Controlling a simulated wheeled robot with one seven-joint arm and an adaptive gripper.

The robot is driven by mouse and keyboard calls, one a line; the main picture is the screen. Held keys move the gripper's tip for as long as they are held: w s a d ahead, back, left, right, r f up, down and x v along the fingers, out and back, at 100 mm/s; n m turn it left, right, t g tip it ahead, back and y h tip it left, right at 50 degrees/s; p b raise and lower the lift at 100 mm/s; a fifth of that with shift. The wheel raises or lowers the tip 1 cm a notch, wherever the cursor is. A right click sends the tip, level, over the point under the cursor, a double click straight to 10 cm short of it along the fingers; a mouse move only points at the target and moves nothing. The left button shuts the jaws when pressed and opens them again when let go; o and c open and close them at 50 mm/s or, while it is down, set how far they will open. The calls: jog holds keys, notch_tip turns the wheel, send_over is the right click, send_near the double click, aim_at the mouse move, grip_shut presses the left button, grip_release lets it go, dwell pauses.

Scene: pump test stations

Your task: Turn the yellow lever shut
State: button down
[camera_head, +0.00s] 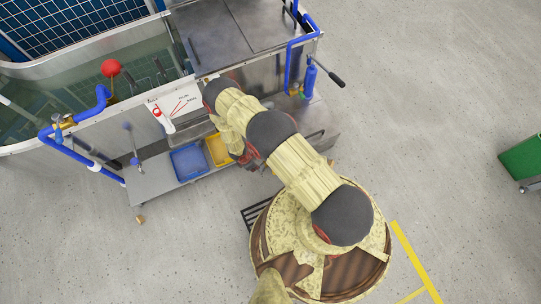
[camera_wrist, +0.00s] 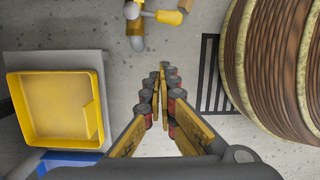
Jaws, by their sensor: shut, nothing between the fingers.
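My gripper (camera_wrist: 160,74) is shut and empty in the wrist view, its fingertips close together over the grey floor. A small jointed piece with a pale rod and a yellow end (camera_wrist: 170,17) is at the top edge of that view, beyond and apart from the fingertips. I cannot tell whether it is the yellow lever. A blue pipe (camera_head: 290,62) with a small yellowish fitting and a black-ended handle (camera_head: 337,80) stands at the bench's right end.
A yellow bin (camera_head: 219,151) and a blue bin (camera_head: 188,162) sit on the low shelf. The yellow bin is left of my fingers in the wrist view (camera_wrist: 55,105). A water tank (camera_head: 70,88) with blue pipes and a red knob (camera_head: 111,68) is at left. Open floor lies right.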

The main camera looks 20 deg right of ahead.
jog(key=d+f+m+b, duration=0.2)
jog(key=d+f+b, duration=0.3)
jog(key=f, duration=0.5)
jog(key=shift+s+d+f, duration=0.2)
jog(key=shift+s+d, duration=0.05)
jog(key=shift+d, duration=0.45)
jog(key=shift+s+d+r+p, duration=0.15)
jog(key=shift+d+p, duration=0.05)
jog(key=shift+p, duration=0.6)
